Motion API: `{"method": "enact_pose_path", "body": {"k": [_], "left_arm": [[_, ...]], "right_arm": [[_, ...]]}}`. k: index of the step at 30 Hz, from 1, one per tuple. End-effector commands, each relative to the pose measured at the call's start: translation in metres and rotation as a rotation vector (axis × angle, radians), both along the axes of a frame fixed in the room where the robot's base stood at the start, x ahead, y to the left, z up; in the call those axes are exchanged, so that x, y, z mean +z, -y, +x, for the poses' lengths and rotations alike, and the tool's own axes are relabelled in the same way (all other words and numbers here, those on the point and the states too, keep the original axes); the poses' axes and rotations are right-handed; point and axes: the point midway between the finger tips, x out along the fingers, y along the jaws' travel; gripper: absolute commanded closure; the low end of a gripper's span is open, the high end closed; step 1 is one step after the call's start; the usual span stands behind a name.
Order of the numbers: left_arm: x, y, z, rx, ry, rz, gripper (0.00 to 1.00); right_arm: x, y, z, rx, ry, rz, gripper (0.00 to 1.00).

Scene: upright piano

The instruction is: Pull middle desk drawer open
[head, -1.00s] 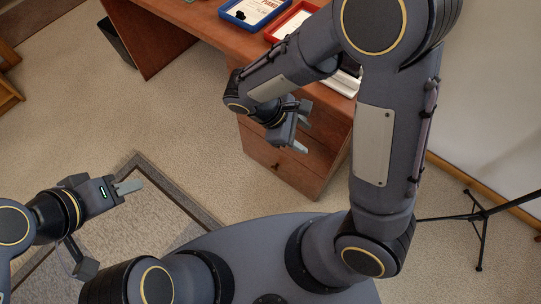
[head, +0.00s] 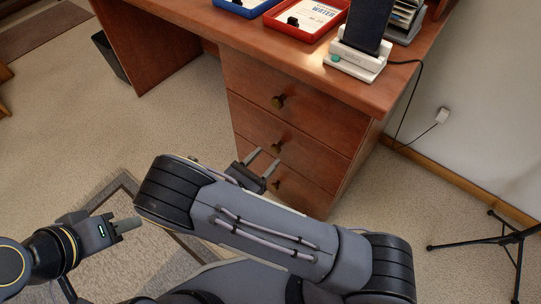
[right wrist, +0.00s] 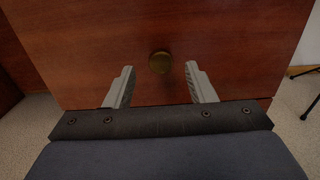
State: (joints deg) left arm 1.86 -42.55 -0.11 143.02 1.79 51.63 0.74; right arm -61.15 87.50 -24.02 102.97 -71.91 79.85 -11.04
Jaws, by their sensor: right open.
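The wooden desk's drawer stack shows in the head view. Its middle drawer (head: 305,140) is closed, with a small round brass knob (head: 276,147). My right gripper (head: 264,157) is in front of it, open and empty, its fingertips just below and left of that knob. In the right wrist view a brass knob (right wrist: 159,62) on a flat drawer front (right wrist: 80,50) lies between and just beyond the two open fingers, apparently untouched. My left gripper (head: 126,224) is low at the left, away from the desk; its finger gap cannot be made out.
The top drawer (head: 260,88) above and the bottom drawer (head: 300,192) below are closed. A red tray (head: 318,36), a blue tray (head: 240,10) and a white device dock (head: 352,66) stand on the desk. A black tripod (head: 490,240) is at the right.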

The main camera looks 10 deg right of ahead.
Motion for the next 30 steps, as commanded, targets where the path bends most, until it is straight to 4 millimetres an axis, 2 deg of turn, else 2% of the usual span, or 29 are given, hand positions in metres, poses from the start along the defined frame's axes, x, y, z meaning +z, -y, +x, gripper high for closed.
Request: {"method": "enact_pose_path", "body": {"k": [6, 16, 27, 30], "left_arm": [[-0.008, 0.000, 0.000, 0.000, 0.000, 0.000, 0.64], [-0.008, 0.000, 0.000, 0.000, 0.000, 0.000, 0.64], [-0.008, 0.000, 0.000, 0.000, 0.000, 0.000, 0.64], [-0.009, 0.000, 0.000, 0.000, 0.000, 0.000, 0.64]], "right_arm": [[-0.001, 0.021, 0.016, -0.003, 0.000, 0.001, 0.50], [0.000, 0.025, 0.019, -0.001, 0.000, 0.002, 0.50], [0.000, 0.024, 0.018, -0.002, -0.001, 0.002, 0.97], [0.000, 0.024, 0.018, -0.002, -0.001, 0.002, 1.00]]}}
